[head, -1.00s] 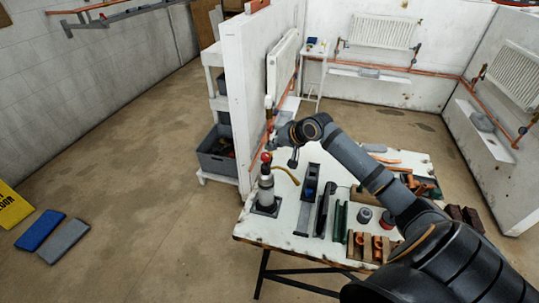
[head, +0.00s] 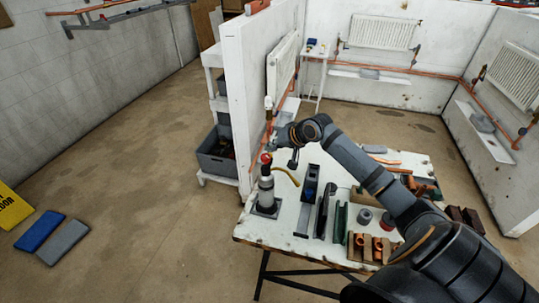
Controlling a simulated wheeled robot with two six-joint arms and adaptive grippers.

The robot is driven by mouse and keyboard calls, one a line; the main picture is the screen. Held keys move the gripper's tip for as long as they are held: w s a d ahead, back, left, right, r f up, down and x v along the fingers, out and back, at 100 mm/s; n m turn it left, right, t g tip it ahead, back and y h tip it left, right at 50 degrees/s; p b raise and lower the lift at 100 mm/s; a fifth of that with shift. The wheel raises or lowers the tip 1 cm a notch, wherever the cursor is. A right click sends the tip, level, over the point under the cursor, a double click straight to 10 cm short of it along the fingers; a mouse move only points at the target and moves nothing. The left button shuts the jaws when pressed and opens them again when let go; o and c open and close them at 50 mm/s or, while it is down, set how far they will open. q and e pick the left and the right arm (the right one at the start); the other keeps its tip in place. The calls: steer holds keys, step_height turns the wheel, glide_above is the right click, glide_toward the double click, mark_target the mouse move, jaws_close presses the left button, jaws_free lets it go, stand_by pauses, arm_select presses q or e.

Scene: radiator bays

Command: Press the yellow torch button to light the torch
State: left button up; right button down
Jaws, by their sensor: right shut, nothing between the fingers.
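The torch (head: 265,188) looks like a grey upright cylinder with a red top (head: 266,158). It stands in a dark square base (head: 265,209) at the table's left end. A curved yellow-brass tube (head: 288,175) shows just to its right. I cannot make out the yellow button at this size. My right gripper (head: 271,146) is shut and empty, just above the red top and slightly right of it. It is small and partly hidden by its own wrist, so I cannot tell whether it touches the torch. My left gripper is not in view.
The white worktable (head: 290,236) also carries a blue-black tool (head: 309,187), dark and green channels (head: 340,222), wooden blocks with copper fittings (head: 367,247) and small cups. A white partition (head: 233,75) stands close behind the torch. Open floor lies to the left.

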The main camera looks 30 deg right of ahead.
steer(key=shift+f, duration=0.4)
steer(key=shift+f, duration=0.5)
stand_by(0.6)
steer(key=shift+r, duration=0.1)
steer(key=shift+r+p, duration=0.8)
steer(key=shift+p, duration=0.5)
step_height(320, 180, up, 5)
steer(key=p, duration=0.5)
steer(key=shift+r+p, duration=0.1)
steer(key=shift+p, duration=0.25)
